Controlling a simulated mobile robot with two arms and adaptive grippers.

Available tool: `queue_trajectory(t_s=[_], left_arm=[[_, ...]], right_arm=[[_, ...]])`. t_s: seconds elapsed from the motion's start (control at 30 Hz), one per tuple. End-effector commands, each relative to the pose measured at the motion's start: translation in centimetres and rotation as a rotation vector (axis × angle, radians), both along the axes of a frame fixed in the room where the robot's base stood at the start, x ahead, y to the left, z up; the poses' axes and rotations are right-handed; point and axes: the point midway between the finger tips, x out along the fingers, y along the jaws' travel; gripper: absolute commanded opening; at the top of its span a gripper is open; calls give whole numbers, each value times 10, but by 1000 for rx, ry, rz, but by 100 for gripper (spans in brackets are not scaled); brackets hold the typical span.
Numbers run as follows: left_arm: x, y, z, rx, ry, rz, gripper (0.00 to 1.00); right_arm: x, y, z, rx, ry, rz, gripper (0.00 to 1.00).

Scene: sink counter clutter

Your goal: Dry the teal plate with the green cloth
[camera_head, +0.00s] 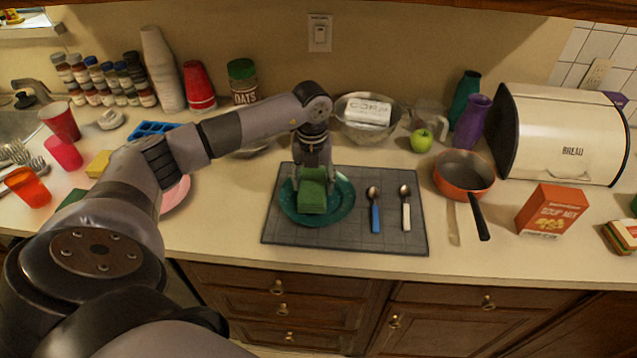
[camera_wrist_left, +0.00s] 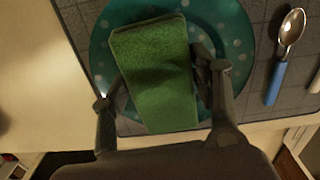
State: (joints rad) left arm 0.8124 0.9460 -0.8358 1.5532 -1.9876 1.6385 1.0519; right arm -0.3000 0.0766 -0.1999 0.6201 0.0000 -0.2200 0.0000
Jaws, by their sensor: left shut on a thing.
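The teal plate (camera_head: 340,208) with pale dots lies on a grey mat (camera_head: 388,240) on the counter. It also shows in the left wrist view (camera_wrist_left: 235,40). The green cloth (camera_head: 312,192) is a folded block over the middle of the plate. In the left wrist view the cloth (camera_wrist_left: 155,75) sits between both fingers. My left gripper (camera_head: 314,178) is shut on the cloth, right over the plate. I cannot tell whether the cloth touches the plate. My right gripper is in neither view.
A blue-handled spoon (camera_head: 375,212) and a white-handled spoon (camera_head: 405,212) lie on the mat right of the plate. An orange pan (camera_head: 463,176) and a soup mix box (camera_head: 551,210) stand further right. A pink plate (camera_head: 175,195) is partly behind my left arm.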

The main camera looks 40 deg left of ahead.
Motion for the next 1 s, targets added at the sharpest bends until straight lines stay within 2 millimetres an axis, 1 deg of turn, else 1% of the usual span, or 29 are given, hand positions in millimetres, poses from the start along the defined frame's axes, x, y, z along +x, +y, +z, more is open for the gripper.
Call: queue_trajectory(t_s=[0.03, 0.2, 0.37, 0.57, 0.8, 1.0], left_arm=[[-1, 6, -1, 1, 0, 3, 34], [-5, 20, -2, 1, 0, 3, 34], [-6, 25, -1, 0, 0, 1, 34], [-2, 15, -1, -1, -1, -1, 34], [7, -5, 0, -1, 0, -1, 34], [9, -9, 0, 0, 0, 0, 34]], right_arm=[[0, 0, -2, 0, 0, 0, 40], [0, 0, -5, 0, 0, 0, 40], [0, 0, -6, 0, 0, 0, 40], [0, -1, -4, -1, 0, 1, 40], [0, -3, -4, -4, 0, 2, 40], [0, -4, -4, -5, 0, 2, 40]])
